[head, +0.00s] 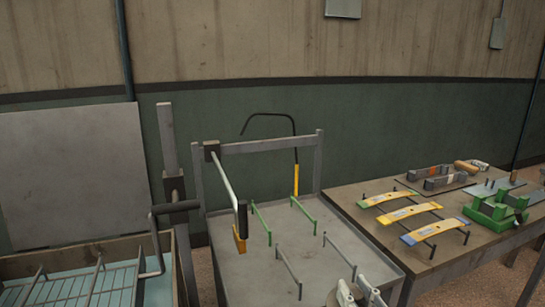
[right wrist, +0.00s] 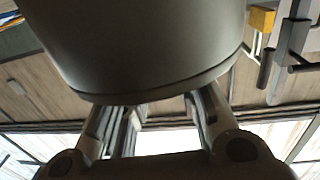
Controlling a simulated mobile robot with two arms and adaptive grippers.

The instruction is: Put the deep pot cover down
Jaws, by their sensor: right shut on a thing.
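A large, smooth, dark grey round body, which I take to be the deep pot cover (right wrist: 150,45), fills the upper middle of the right wrist view. Its lower rim is at the fingers of my right gripper (right wrist: 155,112), which is shut on it. In the head view only a pale part of my right gripper (head: 358,292) shows at the bottom edge, over the front right of the grey tray table (head: 240,275). The cover cannot be made out in the head view. My left gripper is not in view.
The tray table carries green and grey upright rods (head: 288,265) and a yellow-ended lever (head: 240,240). A wooden bench (head: 365,222) at right holds yellow-green leaf springs (head: 410,212) and a green vise (head: 495,210). A wire rack (head: 75,285) lies in a bin at left.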

